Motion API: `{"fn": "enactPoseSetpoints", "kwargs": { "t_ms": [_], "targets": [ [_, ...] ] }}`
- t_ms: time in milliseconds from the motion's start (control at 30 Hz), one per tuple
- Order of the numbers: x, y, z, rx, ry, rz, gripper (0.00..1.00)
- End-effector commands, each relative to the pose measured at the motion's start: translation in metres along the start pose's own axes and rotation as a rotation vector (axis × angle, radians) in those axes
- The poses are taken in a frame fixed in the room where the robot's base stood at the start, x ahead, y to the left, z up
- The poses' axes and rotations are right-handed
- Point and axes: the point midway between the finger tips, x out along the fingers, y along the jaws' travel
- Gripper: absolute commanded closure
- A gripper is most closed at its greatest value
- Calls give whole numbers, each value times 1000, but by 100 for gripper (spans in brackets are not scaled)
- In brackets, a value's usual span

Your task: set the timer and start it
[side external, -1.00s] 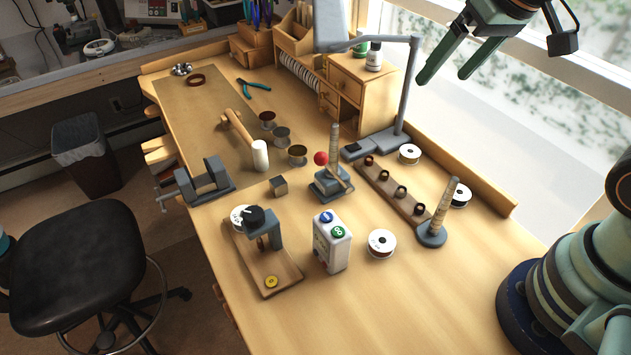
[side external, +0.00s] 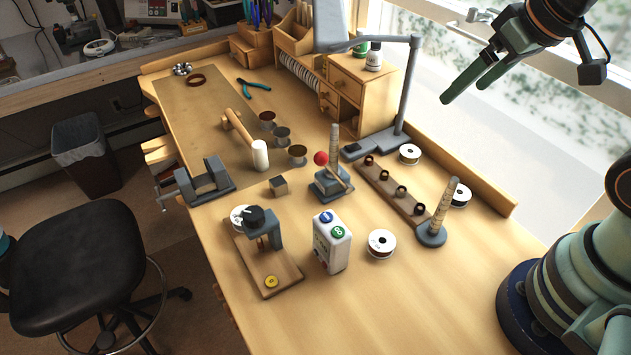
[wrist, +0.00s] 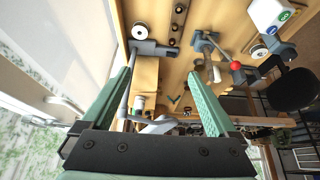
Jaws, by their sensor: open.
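The likely timer is a wooden board (side external: 285,263) bearing a grey post with a black knob (side external: 254,215), a white marked disc (side external: 238,217) behind it and a yellow button (side external: 271,282) at its near end. The knob's setting is too small to read. My gripper (side external: 463,93) is open and empty, high at the upper right, well away from both. Its spread fingers frame the wrist view (wrist: 160,88).
A red-ball lever (side external: 321,158), a tapered post (side external: 450,205), a strip with several rings (side external: 388,188) and white spools (side external: 381,243) stand nearby. The bench front right (side external: 400,310) is clear.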

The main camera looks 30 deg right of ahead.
Motion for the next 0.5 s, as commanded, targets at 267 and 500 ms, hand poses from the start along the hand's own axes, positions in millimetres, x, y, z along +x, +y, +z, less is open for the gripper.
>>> {"fn": "enactPoseSetpoints", "kwargs": {
  "t_ms": [267, 500],
  "targets": [
    [0, 0, 0, 0, 0, 0, 14],
    [-1, -16, -8, 0, -39, -24, 100]
  ]
}}
